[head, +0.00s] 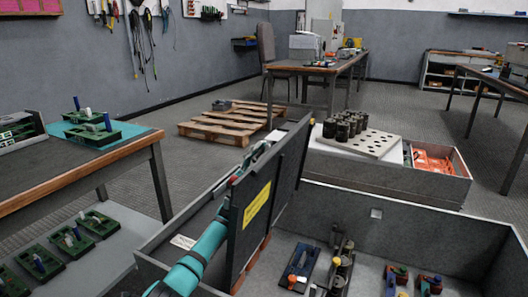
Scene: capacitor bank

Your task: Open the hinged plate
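The hinged plate (268,205) is a dark panel with a yellow label, standing nearly upright over a grey box (400,212). My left arm comes in from the bottom left and runs up along the left side of the plate. My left gripper (259,152) is close to the plate's upper left part. Its fingers are small and partly hidden, so I cannot tell whether they are open or touch the plate. My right gripper is not in view.
The open box holds a blue-based fixture (301,267) and several coloured parts. Behind it, a perforated board (362,143) carries dark cylinders, beside an orange tray (434,162). A workbench (90,172) stands at left, a pallet (225,124) on the floor behind.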

